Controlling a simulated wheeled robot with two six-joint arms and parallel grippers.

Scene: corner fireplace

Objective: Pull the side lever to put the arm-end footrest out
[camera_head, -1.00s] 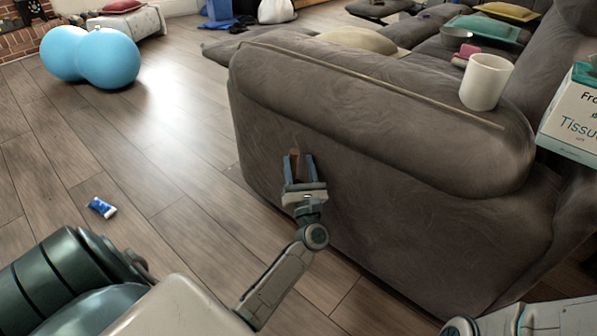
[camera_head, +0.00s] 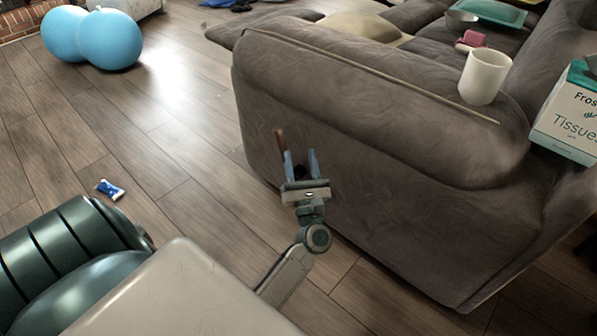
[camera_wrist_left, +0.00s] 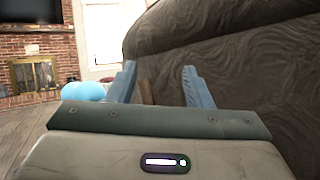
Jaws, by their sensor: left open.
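The brown side lever (camera_head: 280,143) stands by the outer face of the grey sofa arm (camera_head: 400,170), its top leaning left. My left gripper (camera_head: 300,162) is open beside the sofa arm, with the lever just beyond its left finger in the head view. In the left wrist view the lever (camera_wrist_left: 146,92) shows between the two blue fingers; I cannot tell whether they touch it. A dark spot shows between the fingers in the head view. A grey padded section (camera_head: 234,34) juts out past the sofa's front end. My right gripper is out of view.
A white mug (camera_head: 485,77) and a tissue box (camera_head: 566,125) rest on the sofa. A blue peanut-shaped ball (camera_head: 92,38) and a small blue-and-white packet (camera_head: 110,190) are on the wood floor. Floor left of the sofa is mostly clear.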

